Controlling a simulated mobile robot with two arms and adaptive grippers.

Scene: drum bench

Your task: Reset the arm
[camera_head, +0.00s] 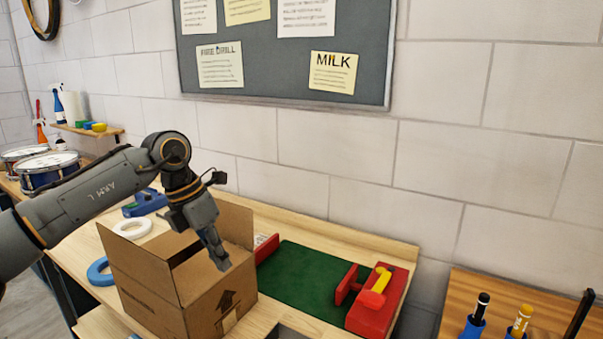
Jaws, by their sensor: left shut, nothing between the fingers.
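My left arm comes in from the left. My left gripper (218,254) points down over the open cardboard box (150,283), its fingertips near the box's right part. The gripper is shut and holds nothing. From this view I cannot tell whether the fingertips are inside the box or just above its rim. The box's inside is mostly hidden by its walls. My right gripper is not in view.
A green mat (300,283) lies right of the box, with a red block-like tool with a yellow handle (376,300) at its right. Drums (48,170) stand at left. A white ring (132,228) and blue ring (99,272) lie beside the box. A wall with a notice board (285,75) stands behind.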

